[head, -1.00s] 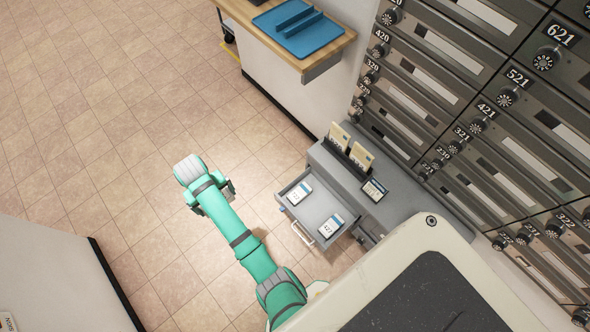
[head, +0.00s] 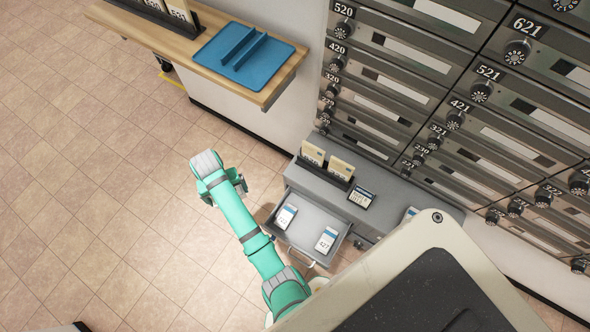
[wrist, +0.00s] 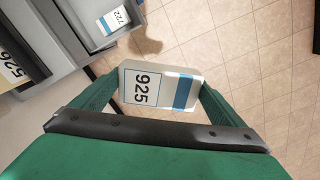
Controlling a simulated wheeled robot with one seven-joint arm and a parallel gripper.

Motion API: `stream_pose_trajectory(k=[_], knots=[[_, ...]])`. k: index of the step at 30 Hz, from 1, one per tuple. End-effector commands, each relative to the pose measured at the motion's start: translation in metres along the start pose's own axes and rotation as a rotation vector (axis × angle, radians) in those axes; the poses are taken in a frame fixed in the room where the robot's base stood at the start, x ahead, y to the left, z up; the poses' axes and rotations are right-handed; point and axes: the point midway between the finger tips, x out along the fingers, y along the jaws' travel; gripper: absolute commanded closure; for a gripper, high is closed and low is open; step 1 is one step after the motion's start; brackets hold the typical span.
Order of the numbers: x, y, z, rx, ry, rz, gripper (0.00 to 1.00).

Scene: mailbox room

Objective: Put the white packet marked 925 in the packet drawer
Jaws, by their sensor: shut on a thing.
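The white packet marked 925 (wrist: 155,88) has a blue stripe and sits between my gripper's fingers in the wrist view. My gripper (wrist: 155,92) is shut on it, held over the tiled floor. In the head view my gripper (head: 215,188) is left of the open drawer, and the packet is hidden there. The open drawer (head: 308,232) in the low grey cabinet holds two white packets with blue ends, one (head: 286,216) at its left and one (head: 326,240) at its right. The drawer's corner (wrist: 88,32) with a packet marked 722 (wrist: 113,20) also shows in the wrist view.
The grey cabinet (head: 385,205) carries upright tan envelopes (head: 340,168) in a holder and a small dark sign (head: 361,198). A wall of numbered mailboxes (head: 440,110) rises behind. A wooden counter (head: 285,82) holds a blue tray (head: 245,55). The floor at left is clear.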

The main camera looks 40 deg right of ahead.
Motion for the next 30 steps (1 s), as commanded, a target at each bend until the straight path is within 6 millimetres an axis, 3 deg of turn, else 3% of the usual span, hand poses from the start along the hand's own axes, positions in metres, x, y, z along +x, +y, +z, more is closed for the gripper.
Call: stream_pose_trajectory(k=[12,30], knots=[[0.061,0.087,0.053,0.876,-0.007,-0.005,0.32],[0.13,0.152,0.158,2.087,-0.006,0.0,0.32]])
